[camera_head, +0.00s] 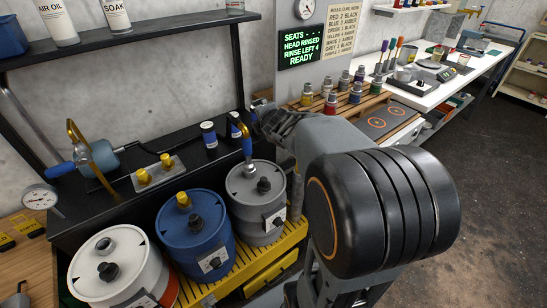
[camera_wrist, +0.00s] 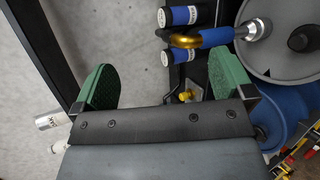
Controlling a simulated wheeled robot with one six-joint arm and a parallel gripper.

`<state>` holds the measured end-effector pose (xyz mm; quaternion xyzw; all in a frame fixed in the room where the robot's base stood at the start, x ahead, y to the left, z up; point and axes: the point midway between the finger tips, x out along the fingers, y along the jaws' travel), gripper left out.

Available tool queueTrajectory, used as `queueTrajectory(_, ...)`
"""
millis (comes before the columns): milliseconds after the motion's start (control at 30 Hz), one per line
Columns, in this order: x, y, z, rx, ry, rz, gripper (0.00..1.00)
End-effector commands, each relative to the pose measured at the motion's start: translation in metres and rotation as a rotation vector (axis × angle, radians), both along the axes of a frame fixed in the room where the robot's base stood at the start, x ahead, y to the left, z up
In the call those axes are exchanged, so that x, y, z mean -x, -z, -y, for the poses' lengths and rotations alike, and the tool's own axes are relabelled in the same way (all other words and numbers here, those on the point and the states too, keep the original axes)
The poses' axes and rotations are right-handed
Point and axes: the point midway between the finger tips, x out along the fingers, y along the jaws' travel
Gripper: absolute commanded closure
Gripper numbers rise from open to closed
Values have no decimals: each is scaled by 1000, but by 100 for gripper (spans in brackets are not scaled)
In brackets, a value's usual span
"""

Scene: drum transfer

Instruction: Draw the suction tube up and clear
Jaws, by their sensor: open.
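The suction tube appears to be the gold bent pipe with a blue sleeve (camera_head: 247,146) and a silver collar, standing in the top of the grey drum (camera_head: 240,190). In the wrist view its blue sleeve (camera_wrist: 216,37) and gold bend lie at the upper right, beside the right finger's tip. My gripper (camera_wrist: 165,82) is open, with green-padded fingers apart and nothing between them. In the head view my gripper (camera_head: 264,116) is beside the tube's upper end, partly hidden by my wrist. The tube's lower part is hidden inside the drum.
A blue drum (camera_head: 194,235) and a white drum (camera_head: 115,266) stand to the left on the yellow pallet (camera_head: 256,268). A second gold pipe (camera_head: 77,133) is farther left. A shelf (camera_head: 140,43) overhangs behind.

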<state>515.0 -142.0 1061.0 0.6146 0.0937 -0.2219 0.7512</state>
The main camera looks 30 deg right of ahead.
Motion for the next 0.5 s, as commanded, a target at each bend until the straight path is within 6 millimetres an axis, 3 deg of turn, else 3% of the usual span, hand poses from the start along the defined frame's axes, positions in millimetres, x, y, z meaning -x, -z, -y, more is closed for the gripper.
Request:
queueTrajectory(33, -17, 23, 15, 168, -125, 14, 0)
queueTrajectory(100, -35, 38, 24, 418, -331, 44, 0)
queueTrajectory(200, -47, 66, 32, 717, -596, 102, 0)
queueTrajectory(333, -45, 102, 37, 992, -868, 200, 0)
queueTrajectory(500, -32, 134, 41, 1189, -1081, 326, 0)
